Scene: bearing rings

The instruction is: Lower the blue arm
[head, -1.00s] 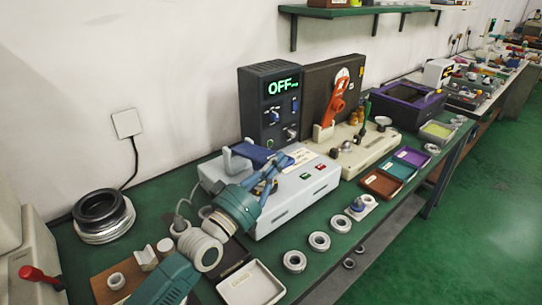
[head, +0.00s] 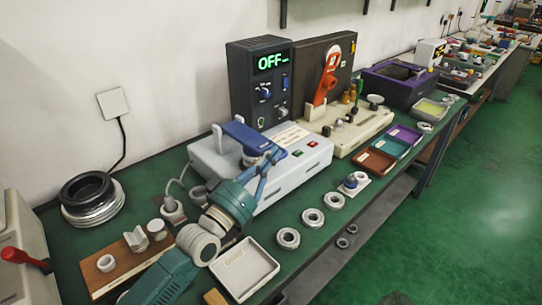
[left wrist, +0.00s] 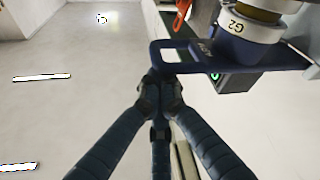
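The blue arm (head: 252,137) is hinged at the back left of a light grey press unit (head: 300,160) and tilts down toward the front right over a round grey piece. My left gripper (head: 273,158) is at the free end of the blue arm. In the left wrist view, the blue arm's handle (left wrist: 166,69) has a rectangular opening. The left gripper's fingertips (left wrist: 161,84) are close together at the handle's near corner and appear shut on it; their tips are partly hidden. A white round piece marked G2 (left wrist: 240,27) is above the arm there. My right gripper is not in view.
A dark box reading OFF (head: 260,85) stands behind the press. An orange lever (head: 327,78) is on the fixture to the right. Bearing rings (head: 312,217), a beige tray (head: 243,268) and coloured trays (head: 376,160) line the front of the bench.

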